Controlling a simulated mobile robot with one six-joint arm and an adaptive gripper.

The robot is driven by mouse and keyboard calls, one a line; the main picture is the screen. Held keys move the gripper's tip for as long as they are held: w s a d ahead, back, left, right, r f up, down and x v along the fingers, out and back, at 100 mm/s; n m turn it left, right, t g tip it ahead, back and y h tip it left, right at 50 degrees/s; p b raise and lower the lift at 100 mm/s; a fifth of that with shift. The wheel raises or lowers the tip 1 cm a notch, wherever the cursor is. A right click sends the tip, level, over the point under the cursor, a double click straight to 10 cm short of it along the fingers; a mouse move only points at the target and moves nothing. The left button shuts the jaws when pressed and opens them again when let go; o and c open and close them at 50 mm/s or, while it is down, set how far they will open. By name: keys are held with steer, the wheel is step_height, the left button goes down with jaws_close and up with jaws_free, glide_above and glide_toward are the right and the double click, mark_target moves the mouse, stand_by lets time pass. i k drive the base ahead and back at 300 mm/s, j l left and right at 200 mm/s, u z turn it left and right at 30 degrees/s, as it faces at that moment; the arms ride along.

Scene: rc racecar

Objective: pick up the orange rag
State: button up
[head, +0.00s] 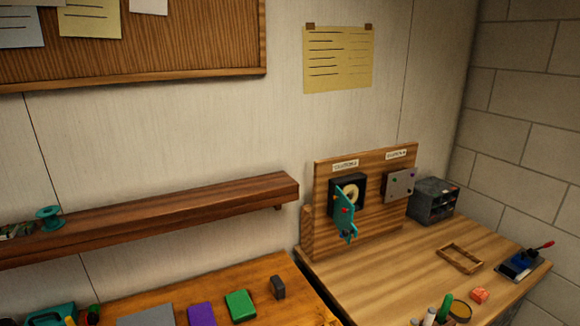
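I cannot make out the orange rag for certain. A small orange-red lump (480,295) lies on the right-hand wooden table (385,278), near its front right. It is too small to tell whether it is cloth or a block. Another orange-brown patch (326,316) shows at the bottom edge, where the two tables meet, and is mostly cut off. My gripper is not in this view.
A purple block (202,314), a green block (240,304) and a dark block (278,287) stand on the left table. An upright board (385,215) with a hanging teal piece (346,214) stands behind. A wooden frame (460,257) lies right. The right table's middle is clear.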

mark_target(480, 295)
steer(key=z, duration=1.3)
